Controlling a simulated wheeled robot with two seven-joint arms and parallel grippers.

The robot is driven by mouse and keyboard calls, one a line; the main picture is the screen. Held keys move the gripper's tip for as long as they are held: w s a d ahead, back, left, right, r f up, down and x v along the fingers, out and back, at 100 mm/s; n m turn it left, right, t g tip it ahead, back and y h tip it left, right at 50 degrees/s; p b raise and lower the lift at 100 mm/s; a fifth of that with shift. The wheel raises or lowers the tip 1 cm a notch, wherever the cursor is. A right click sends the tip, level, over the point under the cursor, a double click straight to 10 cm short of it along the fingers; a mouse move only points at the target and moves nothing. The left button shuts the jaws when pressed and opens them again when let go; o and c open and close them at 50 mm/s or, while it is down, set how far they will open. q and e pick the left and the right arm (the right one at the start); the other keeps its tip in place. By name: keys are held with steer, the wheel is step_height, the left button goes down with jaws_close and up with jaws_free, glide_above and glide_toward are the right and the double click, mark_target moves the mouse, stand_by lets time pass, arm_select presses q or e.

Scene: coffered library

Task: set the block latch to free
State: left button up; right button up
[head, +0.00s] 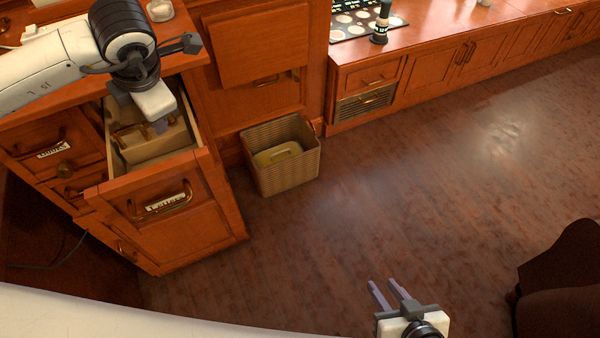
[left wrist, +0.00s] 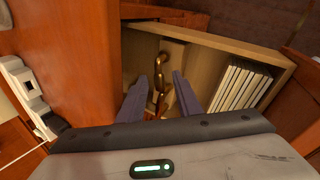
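An open drawer with a paper label and brass pull (head: 165,202) stands out from the desk. Inside it is a pale wooden block (head: 150,140). In the left wrist view, a brass latch (left wrist: 160,72) with rounded knobs sits on the pale block. My left gripper (head: 158,122) reaches down into the drawer; in the left wrist view its two fingers (left wrist: 161,92) are apart, one on each side of the brass latch. I cannot tell whether they touch it. My right gripper (head: 390,290) is open and empty above the floor.
A row of white cards or folders (left wrist: 240,85) fills the drawer's other part. A woven basket (head: 282,155) stands on the floor beside the desk. A low cabinet (head: 440,60) runs along the back. A dark chair (head: 565,275) is at right; floor between is clear.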

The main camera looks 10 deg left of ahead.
arm_select(q)
steer(key=d+r+n+g+y+p, duration=0.1)
steer(key=d+r+n+g+p, duration=0.2)
steer(key=d+r+n+p, duration=0.5)
steer(key=s+d+f+m+g+h+b, duration=0.1)
steer(key=s+d+f+m+g+h, duration=0.1)
steer(key=s+d+f+h, duration=0.2)
steer(key=s+d+f+m+g+h+b, duration=0.1)
steer(key=s+d+h, duration=0.6)
steer(key=d, duration=1.2)
steer(key=shift+s+d+f+m+g, duration=0.4)
steer(key=shift+s+f+m+g, duration=0.5)
steer(key=shift+s+f, duration=0.6)
